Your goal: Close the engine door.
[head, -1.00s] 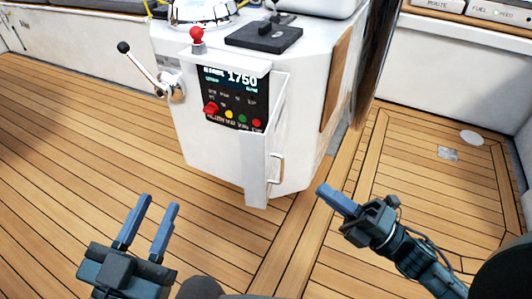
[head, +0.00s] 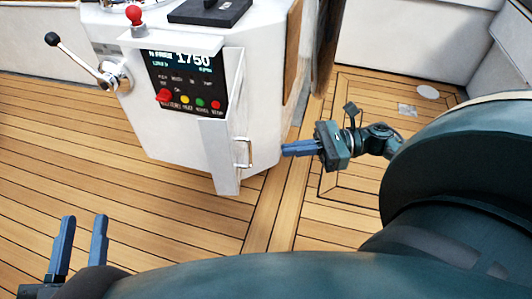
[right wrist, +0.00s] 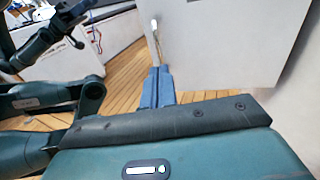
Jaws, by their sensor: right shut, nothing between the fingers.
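The engine door (head: 225,160) is a white panel on the front of the white console, standing swung out and seen nearly edge-on in the head view. Its small metal handle (head: 242,152) is on the right-facing side. In the right wrist view a large white panel (right wrist: 225,45), apparently this door, fills the upper right. My right gripper (head: 285,150) is shut and empty, to the right of the door and pointing at it, apparently apart from it. Its fingers (right wrist: 158,80) also show in the right wrist view. My left gripper (head: 83,217) is open and empty above the deck at lower left.
The console (head: 165,140) carries a lever with a black knob (head: 85,65), a red-knobbed control (head: 134,16) and a display panel with coloured buttons (head: 190,85). Wooden deck (head: 100,170) is clear left of the console. My right arm covers the lower right.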

